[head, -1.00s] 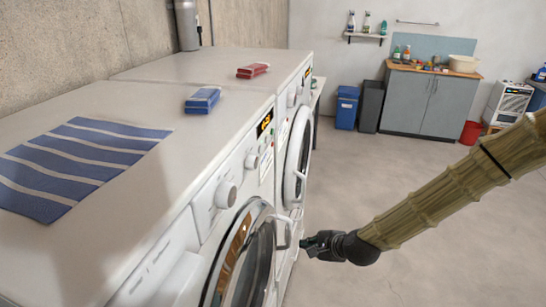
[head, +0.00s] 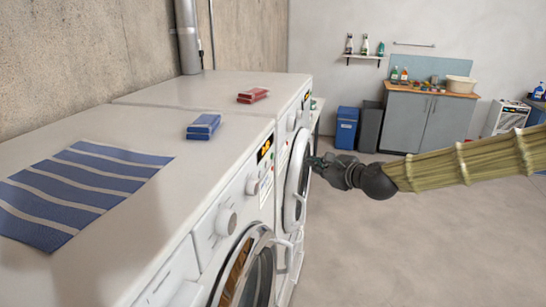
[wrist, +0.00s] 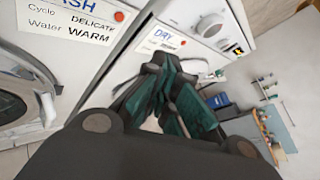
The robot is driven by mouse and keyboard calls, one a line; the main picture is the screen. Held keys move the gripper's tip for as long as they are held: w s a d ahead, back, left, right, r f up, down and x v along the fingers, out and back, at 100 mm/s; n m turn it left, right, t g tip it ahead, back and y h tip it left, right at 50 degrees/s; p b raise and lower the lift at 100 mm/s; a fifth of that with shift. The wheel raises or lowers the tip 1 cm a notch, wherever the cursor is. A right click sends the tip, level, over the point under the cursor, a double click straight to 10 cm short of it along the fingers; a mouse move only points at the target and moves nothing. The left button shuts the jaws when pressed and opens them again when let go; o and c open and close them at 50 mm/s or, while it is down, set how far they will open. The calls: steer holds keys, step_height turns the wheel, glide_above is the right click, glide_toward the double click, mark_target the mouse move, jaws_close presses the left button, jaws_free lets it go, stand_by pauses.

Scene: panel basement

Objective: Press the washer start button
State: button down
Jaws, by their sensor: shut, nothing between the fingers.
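The washer (head: 226,193) is the near white machine in the head view, with a dial (head: 226,222), a lit display and a round button (head: 252,187) on its front panel. In the wrist view, the washer's WASH label (wrist: 75,25) reads DELICATE and WARM, with a small red dot (wrist: 119,16) at its corner. I cannot tell whether that dot is a button. My gripper (head: 313,161) is shut and empty, in front of the machines at about panel height and apart from the washer button. In the wrist view, my gripper (wrist: 165,66) points toward the DRY label.
The dryer (head: 284,122) stands beyond the washer; its DRY label (wrist: 165,39) shows in the wrist view. A striped cloth (head: 80,190), a blue pack (head: 203,126) and a red pack (head: 252,96) lie on the machine tops. The washer door (head: 250,265) bulges outward. The floor to the right is free.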

mark_target(272, 156)
steer(key=shift+a, duration=0.1)
steer(key=w+a, duration=0.1)
steer(key=a, duration=0.7)
steer(key=shift+w+a, duration=0.25)
steer(key=shift+w, duration=0.1)
steer(key=shift+a+f, duration=0.1)
steer(key=shift+a, duration=0.05)
stand_by(1.4)
steer(key=shift+w+a, duration=0.1)
steer(key=shift+a, duration=0.2)
